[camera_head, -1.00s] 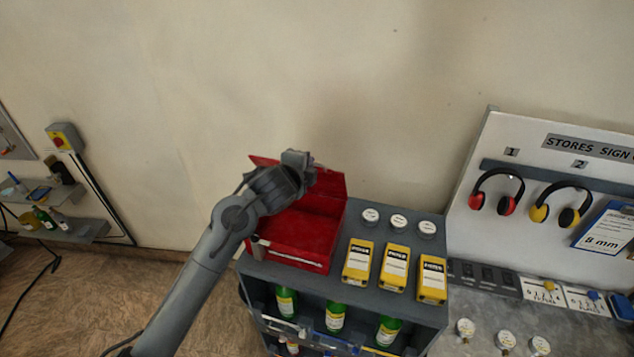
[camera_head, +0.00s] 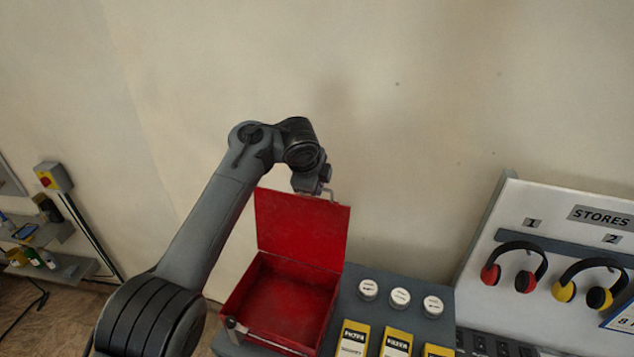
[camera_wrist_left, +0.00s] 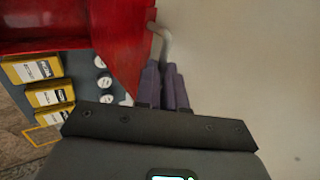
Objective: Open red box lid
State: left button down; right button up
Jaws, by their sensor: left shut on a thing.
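The red box (camera_head: 282,300) stands on the grey shelf top with its inside showing, and looks empty. Its red lid (camera_head: 300,228) stands up, roughly upright, at the back of the box. My left gripper (camera_head: 325,192) is at the lid's top edge. In the left wrist view my left gripper (camera_wrist_left: 166,72) has its purple fingers close together on a bent metal handle (camera_wrist_left: 163,36) beside the red lid (camera_wrist_left: 124,45). My right gripper is in neither view.
A board with red earmuffs (camera_head: 514,267) is further right. The wall behind the lid is bare.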

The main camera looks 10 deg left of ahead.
pick_arm(q)
jog(key=shift+w+r, duration=0.1)
jog(key=shift+w, duration=0.05)
jog(key=c, duration=1.2)
grip_release()
jog(key=shift+c, duration=0.2)
jog(key=b+v, duration=0.4)
jog(key=v, duration=0.6)
jog(key=shift+s+r, duration=0.25)
